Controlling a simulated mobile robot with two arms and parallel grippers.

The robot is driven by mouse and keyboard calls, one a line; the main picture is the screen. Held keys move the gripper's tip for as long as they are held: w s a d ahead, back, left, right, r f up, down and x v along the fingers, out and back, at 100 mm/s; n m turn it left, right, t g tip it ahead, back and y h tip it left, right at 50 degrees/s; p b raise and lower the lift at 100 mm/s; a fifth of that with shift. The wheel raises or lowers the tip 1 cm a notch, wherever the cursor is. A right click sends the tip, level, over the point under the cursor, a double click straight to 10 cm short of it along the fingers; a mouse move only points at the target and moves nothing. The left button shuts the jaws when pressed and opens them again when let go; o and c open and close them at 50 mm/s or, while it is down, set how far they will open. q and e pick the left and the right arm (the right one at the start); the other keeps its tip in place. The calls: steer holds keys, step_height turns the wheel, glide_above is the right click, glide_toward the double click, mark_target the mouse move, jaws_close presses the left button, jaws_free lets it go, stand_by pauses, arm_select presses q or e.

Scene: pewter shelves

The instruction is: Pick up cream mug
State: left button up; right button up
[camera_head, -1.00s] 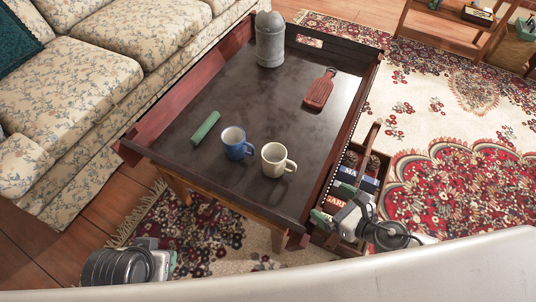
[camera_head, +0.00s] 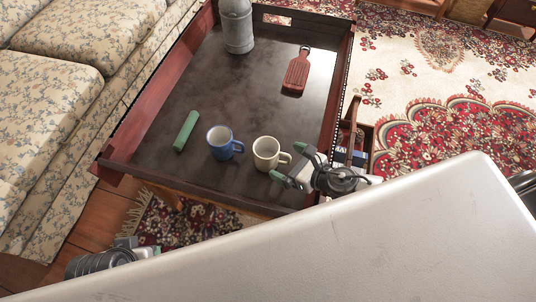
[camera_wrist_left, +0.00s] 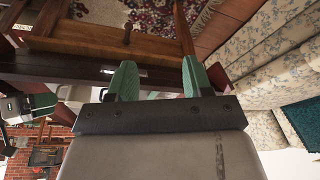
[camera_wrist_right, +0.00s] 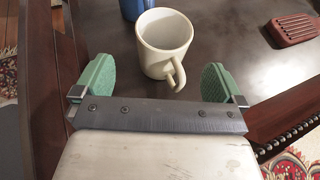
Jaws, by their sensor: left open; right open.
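The cream mug (camera_head: 267,153) stands upright on the dark tray-like table, its handle toward the right. In the right wrist view the cream mug (camera_wrist_right: 163,43) is just beyond and between my open green fingertips, its handle pointing toward the gripper. My right gripper (camera_head: 296,169) is open and empty, close to the mug's right side, over the table's near right rim. My left gripper (camera_wrist_left: 157,79) is open and empty, low beside the table's front, away from the mug. In the head view only part of the left wrist shows at the lower left.
A blue mug (camera_head: 221,143) stands just left of the cream mug. A green cylinder (camera_head: 186,131), a red paddle-like board (camera_head: 297,71) and a grey metal canister (camera_head: 237,27) are on the table (camera_head: 240,80). Its raised rim runs beside my right gripper. A sofa (camera_head: 75,80) stands left.

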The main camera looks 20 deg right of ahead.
steer(key=x, duration=0.4)
steer(key=shift+w+r, duration=0.2)
steer(key=shift+w, duration=0.1)
steer(key=shift+w+a+f+b, duration=0.2)
steer(key=shift+w+a+b, duration=0.1)
steer(key=shift+w, duration=0.1)
arm_select(q)
steer(key=shift+w+d+t, duration=0.2)
steer(key=shift+w+t, duration=0.3)
steer(key=shift+w, duration=0.2)
arm_select(e)
steer(key=c, duration=1.4)
steer(key=shift+r, duration=0.1)
